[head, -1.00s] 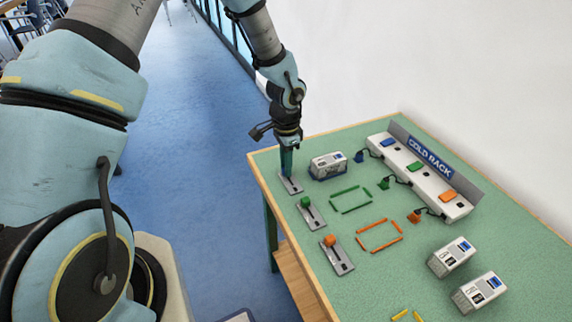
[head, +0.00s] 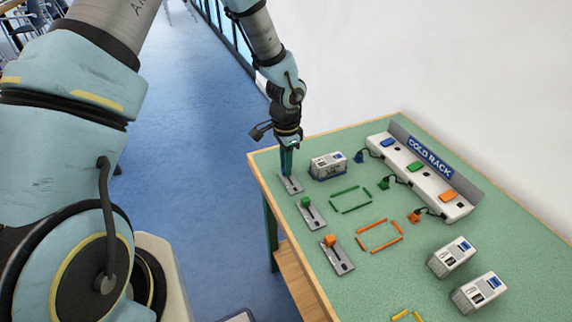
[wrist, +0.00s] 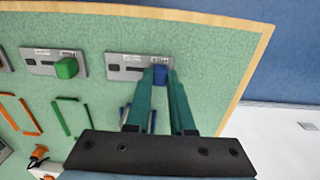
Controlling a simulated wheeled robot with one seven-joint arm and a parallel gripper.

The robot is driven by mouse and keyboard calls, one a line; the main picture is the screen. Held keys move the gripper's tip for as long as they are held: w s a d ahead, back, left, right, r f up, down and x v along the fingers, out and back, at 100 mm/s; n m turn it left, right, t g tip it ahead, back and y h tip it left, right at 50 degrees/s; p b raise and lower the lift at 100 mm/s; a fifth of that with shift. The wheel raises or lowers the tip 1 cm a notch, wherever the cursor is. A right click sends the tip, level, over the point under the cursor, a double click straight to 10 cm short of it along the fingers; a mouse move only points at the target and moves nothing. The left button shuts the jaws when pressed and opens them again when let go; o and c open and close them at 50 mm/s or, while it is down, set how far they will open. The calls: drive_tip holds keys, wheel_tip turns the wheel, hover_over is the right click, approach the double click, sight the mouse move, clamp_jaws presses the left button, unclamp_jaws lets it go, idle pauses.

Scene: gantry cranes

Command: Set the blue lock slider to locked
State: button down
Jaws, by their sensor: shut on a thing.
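The blue lock slider's grey plate (head: 291,184) lies flat near the table's far left corner. In the wrist view its plate (wrist: 125,62) shows a dark slot running left, and the blue knob (wrist: 160,74) stands at the plate's right end. My gripper (wrist: 162,80) points down at the plate with its teal fingers on either side of the blue knob, shut on it. In the head view my gripper (head: 287,172) hides the knob. Small labels sit along the plate's edge, too small to read.
Sliders with a green knob (head: 306,202) and an orange knob (head: 330,240) stand in the same row. A grey box (head: 328,166) sits close to the right of my gripper. A power strip (head: 418,176) with plugs lies beyond. Two more boxes stand at the right.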

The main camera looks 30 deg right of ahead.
sight(293, 185)
drive_tip(key=shift+s+a+b, duration=0.15)
drive_tip(key=shift+s+b, duration=0.6)
drive_tip(key=shift+s, duration=1.5)
drive_tip(key=c, duration=0.8)
unclamp_jaws()
drive_tip(key=shift+o, duration=0.2)
wheel_tip(293, 185, up, 11)
drive_tip(key=b, duration=0.1)
drive_tip(key=shift+f, duration=0.1)
